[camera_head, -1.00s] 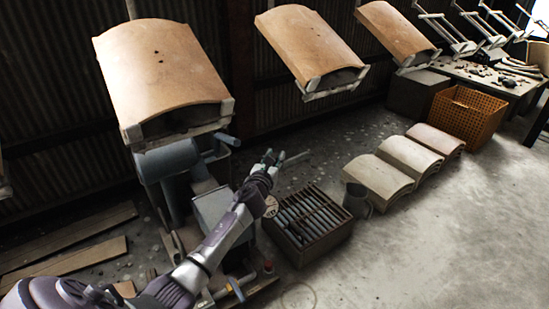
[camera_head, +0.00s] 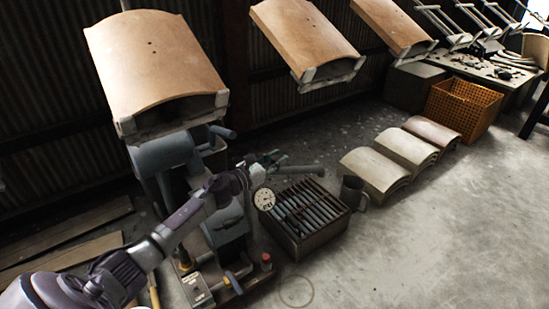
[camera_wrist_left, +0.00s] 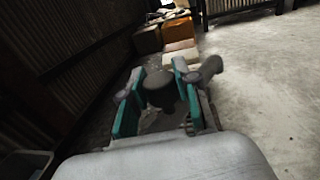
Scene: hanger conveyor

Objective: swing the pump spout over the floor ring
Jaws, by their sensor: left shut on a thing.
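The pump (camera_head: 222,222) stands at the centre left with a round white gauge (camera_head: 264,199) on it. Its grey-green spout (camera_head: 300,170) points right, above the back of the barred crate. The floor ring (camera_head: 296,291) is a thin circle on the concrete at the bottom, nearer than the crate; the spout is not over it. My left gripper (camera_head: 264,160) is shut on the spout near its pump end. In the left wrist view, its teal fingers (camera_wrist_left: 158,100) stand either side of a dark round part, with the spout's end (camera_wrist_left: 211,67) beyond. My right gripper is not in view.
The barred crate (camera_head: 300,235) and a grey jug (camera_head: 354,192) stand right of the pump. Curved tiles (camera_head: 376,170) lie behind them near an orange basket (camera_head: 463,108). Tiles (camera_head: 155,60) hang overhead on hangers. Floor at the front right is clear.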

